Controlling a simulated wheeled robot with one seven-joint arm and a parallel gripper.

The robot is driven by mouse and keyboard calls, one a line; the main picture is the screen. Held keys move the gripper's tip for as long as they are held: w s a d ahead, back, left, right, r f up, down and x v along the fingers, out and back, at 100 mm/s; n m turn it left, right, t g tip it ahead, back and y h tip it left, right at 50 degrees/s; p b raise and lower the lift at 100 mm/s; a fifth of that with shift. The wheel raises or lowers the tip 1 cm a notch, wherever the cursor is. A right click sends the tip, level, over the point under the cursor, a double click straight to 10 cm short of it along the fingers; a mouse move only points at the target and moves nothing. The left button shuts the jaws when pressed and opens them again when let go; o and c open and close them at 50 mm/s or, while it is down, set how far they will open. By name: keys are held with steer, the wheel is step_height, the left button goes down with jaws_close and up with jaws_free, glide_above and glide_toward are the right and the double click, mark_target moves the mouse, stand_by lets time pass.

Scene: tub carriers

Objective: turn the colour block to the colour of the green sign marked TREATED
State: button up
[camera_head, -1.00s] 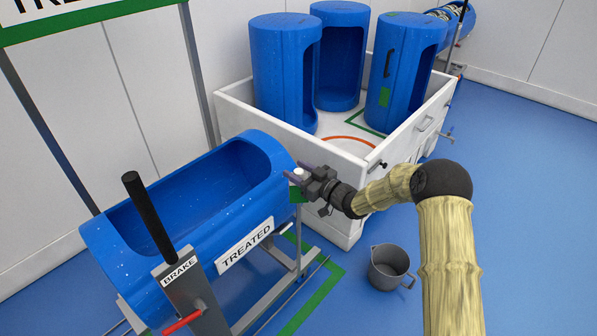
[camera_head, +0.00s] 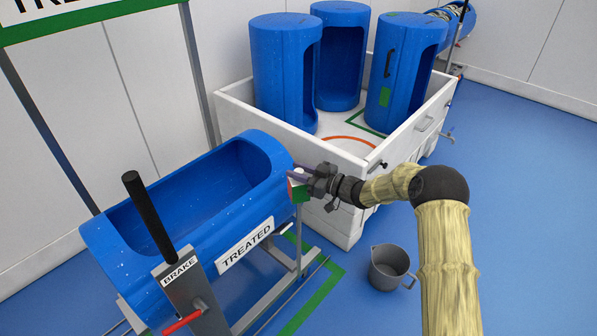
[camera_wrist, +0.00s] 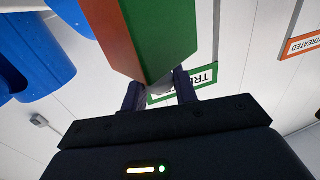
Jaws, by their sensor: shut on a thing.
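The colour block (camera_head: 299,190) is at the right end of the near blue tub. It shows a green face, a narrow red-orange part and white in the head view. In the wrist view the block (camera_wrist: 150,35) shows an orange face left and a green face right. My gripper (camera_head: 298,174) is shut on the block; a grey part of it shows between the fingers (camera_wrist: 160,90). The green-bordered sign (camera_head: 100,22) is cut off at top left; its lettering is partly hidden in the wrist view (camera_wrist: 206,76).
The near blue tub (camera_head: 205,235) lies on a frame with a TREATED plate (camera_head: 245,244) and a black BRAKE lever (camera_head: 150,215). A white cart (camera_head: 310,150) holds three upright blue tubs. A grey bucket (camera_head: 389,268) stands on the floor. An orange-bordered sign (camera_wrist: 303,45) hangs in the wrist view.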

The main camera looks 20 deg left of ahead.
steer(key=shift+f+n+g+b, duration=0.1)
steer(key=shift+n+g+b, duration=0.55)
steer(key=shift+n+g, duration=0.8)
steer(key=shift+f+n+g+b, duration=0.1)
steer(key=shift+n+g+b, duration=0.6)
steer(key=shift+g, duration=1.35)
steer(key=shift+n+g+h+b, duration=0.4)
steer(key=shift+n+g+b, duration=0.35)
steer(key=shift+g+b, duration=0.25)
steer(key=shift+r+n+g+b, duration=0.25)
steer(key=shift+n+g+b, duration=0.15)
steer(key=shift+g+b, duration=0.15)
steer(key=o, duration=0.9)
steer(key=shift+o, duration=0.2)
steer(key=shift+d, duration=0.1)
